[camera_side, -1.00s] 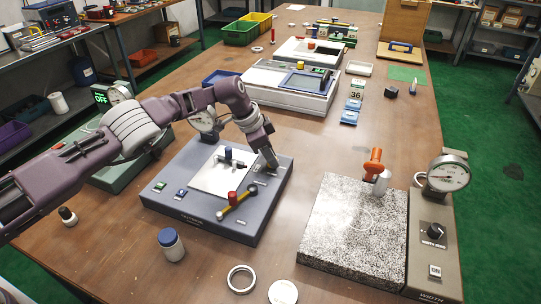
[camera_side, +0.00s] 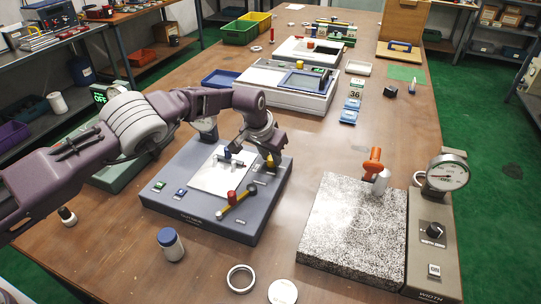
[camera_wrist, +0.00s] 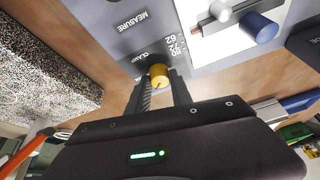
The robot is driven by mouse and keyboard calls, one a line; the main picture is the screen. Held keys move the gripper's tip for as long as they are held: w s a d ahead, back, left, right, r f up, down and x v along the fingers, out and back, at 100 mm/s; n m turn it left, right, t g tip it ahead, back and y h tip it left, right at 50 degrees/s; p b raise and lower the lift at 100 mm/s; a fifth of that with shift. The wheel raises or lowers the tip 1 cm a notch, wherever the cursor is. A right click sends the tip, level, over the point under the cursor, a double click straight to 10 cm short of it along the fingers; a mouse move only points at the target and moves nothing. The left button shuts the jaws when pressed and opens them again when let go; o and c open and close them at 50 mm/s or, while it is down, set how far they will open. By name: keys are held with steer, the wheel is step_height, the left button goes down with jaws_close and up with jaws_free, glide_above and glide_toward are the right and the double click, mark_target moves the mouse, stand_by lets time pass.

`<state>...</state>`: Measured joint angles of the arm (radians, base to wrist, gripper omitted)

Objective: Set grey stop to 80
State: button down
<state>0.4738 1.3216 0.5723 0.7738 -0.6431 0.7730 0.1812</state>
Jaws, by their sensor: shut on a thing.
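The blue-grey fixture (camera_side: 190,210) lies below my arm in the side view, with a white plate (camera_side: 208,178) on top. In the wrist view my gripper (camera_wrist: 159,82) is shut on a yellow knob (camera_wrist: 159,72) at the fixture's edge, beside the CLAMP label. A pale grey round-ended piece (camera_wrist: 220,12), perhaps the grey stop, shows at the top, next to a blue knob (camera_wrist: 258,27). In the side view my gripper (camera_side: 272,164) is at the fixture's right corner. I cannot read the stop's setting.
A yellow lever with a red knob (camera_side: 232,196) sits on the fixture's front part. A speckled stone block (camera_side: 350,235) with a dial gauge (camera_side: 447,174) stands to the right. A blue-capped jar (camera_side: 171,245) and a metal ring (camera_side: 240,279) lie in front.

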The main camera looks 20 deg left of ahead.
steer(key=shift+w+n+y, duration=0.1)
steer(key=shift+n+y, duration=0.6)
steer(key=shift+n, duration=0.9)
steer(key=c, duration=1.1)
jaws_free()
steer(key=shift+c, duration=0.2)
steer(key=v, duration=0.7)
steer(key=shift+r, duration=0.1)
